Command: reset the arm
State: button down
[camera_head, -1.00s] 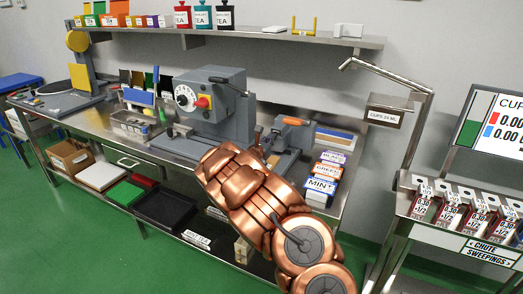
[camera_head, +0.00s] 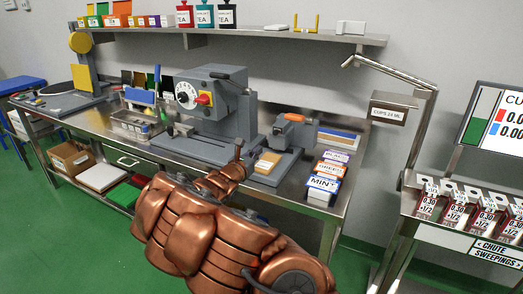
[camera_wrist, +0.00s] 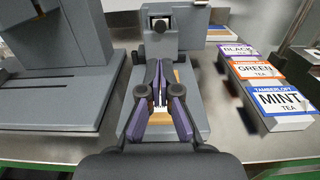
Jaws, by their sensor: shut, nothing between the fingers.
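My gripper (camera_wrist: 160,100) shows in the wrist view with its dark purple fingers shut and nothing between them. It is in front of and above a small grey press (camera_wrist: 190,75) with a tan block (camera_head: 267,162) on its base. In the head view my copper arm reaches in from the bottom toward the bench, and its end is beside the larger grey machine (camera_head: 215,105). The gripper's fingertips are hard to make out in the head view.
Tea boxes labelled black, green and mint (camera_head: 323,183) stand at the right end of the steel bench (camera_head: 110,135). A shelf (camera_head: 270,34) with tea canisters runs above. A chute stand (camera_head: 460,228) is at the right. Green floor shows between bench and stand.

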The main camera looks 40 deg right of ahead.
jog(key=shift+s+a, duration=0.35)
jog(key=shift+a, duration=0.2)
